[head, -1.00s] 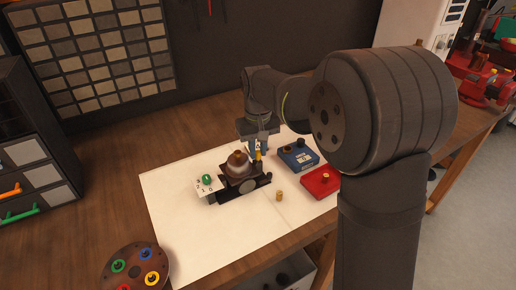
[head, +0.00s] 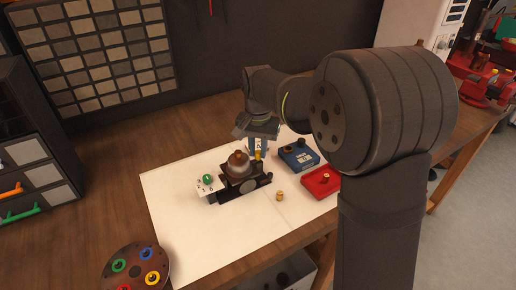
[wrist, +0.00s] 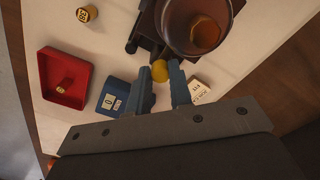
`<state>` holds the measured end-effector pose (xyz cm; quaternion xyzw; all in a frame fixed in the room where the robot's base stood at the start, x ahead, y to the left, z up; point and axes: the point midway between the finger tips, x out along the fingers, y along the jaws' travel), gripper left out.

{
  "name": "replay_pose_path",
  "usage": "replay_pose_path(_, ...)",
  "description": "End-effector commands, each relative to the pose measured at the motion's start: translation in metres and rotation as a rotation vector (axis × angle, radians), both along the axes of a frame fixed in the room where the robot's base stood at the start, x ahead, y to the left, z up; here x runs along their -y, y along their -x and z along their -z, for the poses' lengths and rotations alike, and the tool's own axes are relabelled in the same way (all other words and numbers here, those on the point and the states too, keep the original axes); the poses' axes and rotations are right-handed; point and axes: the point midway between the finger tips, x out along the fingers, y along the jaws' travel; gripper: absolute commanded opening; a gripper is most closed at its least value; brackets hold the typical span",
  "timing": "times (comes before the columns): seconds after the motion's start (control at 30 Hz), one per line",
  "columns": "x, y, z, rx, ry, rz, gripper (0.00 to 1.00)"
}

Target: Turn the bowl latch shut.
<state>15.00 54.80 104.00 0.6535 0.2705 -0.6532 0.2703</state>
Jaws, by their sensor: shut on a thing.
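The bowl (head: 238,168) is a dark, glossy brown vessel in a dark holder on the white mat. It shows from above in the wrist view (wrist: 208,32). The latch has a yellow knob (head: 258,154) at the bowl's right side, and it also shows in the wrist view (wrist: 160,71) at the bowl's edge. My gripper (head: 257,147) points down at the latch, and its blue fingers (wrist: 164,69) are shut on the yellow knob. The fingers partly hide the knob, and how far the latch is turned is not clear.
A green knob on a white numbered plate (head: 208,188) stands left of the bowl. A blue box (head: 299,155) and a red tray (head: 321,182) lie to the right. A small brass piece (head: 280,196) stands in front. The mat's front left (head: 180,225) is clear.

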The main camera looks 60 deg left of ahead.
Motion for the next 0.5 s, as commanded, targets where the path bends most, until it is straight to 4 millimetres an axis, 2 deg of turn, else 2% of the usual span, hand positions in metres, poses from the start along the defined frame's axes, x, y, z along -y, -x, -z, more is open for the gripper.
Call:
replay_pose_path(0.47,0.0006,0.0003,0.0008,-0.001,0.003,0.016,0.0)
replay_pose_path(0.5,0.0006,0.0003,0.0008,-0.001,0.003,0.016,0.21)
